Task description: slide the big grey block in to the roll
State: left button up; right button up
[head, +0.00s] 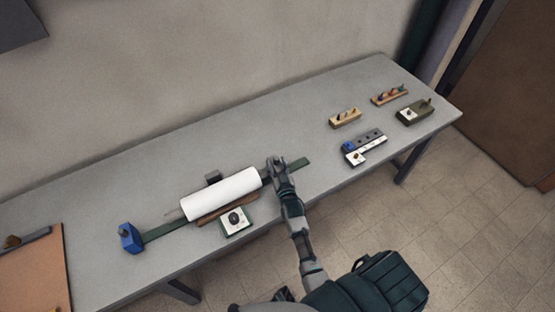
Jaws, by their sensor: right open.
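A white roll (222,193) lies along a dark green rail (165,231) on the grey table. A blue block (130,238) with a knob stands at the rail's left end, apart from the roll; a thin rod shows at the roll's left end. My right gripper (275,163) is open at the roll's right end, over the rail. Gripper and hand cover this spot, so I cannot tell whether a big grey block sits between the fingers. A small dark grey block (213,176) shows behind the roll. My left gripper is not in view.
A brown strip (228,207) and a white-topped box with a dark knob (235,220) lie in front of the roll. Several small peg blocks, including a tan one (345,118), stand at the right. An orange-brown board (40,275) is at far left.

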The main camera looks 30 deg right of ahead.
jog(key=s+a+f+g+y, duration=0.1)
jog(key=s, duration=0.3)
jog(key=s+a+f+n+g+y, duration=0.1)
jog(key=s+a, duration=0.1)
jog(key=s, duration=0.2)
jog(key=s+a+f+n+g+y, duration=0.1)
jog(key=s+a, duration=0.1)
jog(key=s, duration=0.3)
jog(key=shift+a+f+g, duration=0.2)
jog(key=shift+g, duration=0.2)
jog(key=s+a+f+n+g+y, duration=0.15)
jog(key=s+a+g, duration=0.3)
jog(key=s, duration=0.55)
jog(key=s+a+f+n+g, duration=0.1)
jog(key=s+a+n+g, duration=0.3)
jog(key=s, duration=0.6)
jog(key=s+d+f+m+g, duration=0.1)
jog(key=s+f+g, duration=0.1)
jog(key=f, duration=1.2)
jog(key=s+d+f+m+g, duration=0.1)
jog(key=s+f, duration=0.1)
jog(key=f, duration=1.1)
jog(key=s+d+f+g, duration=0.1)
jog(key=s+d+f, duration=0.2)
jog(key=s+f, duration=1.2)
jog(key=shift+s, duration=0.8)
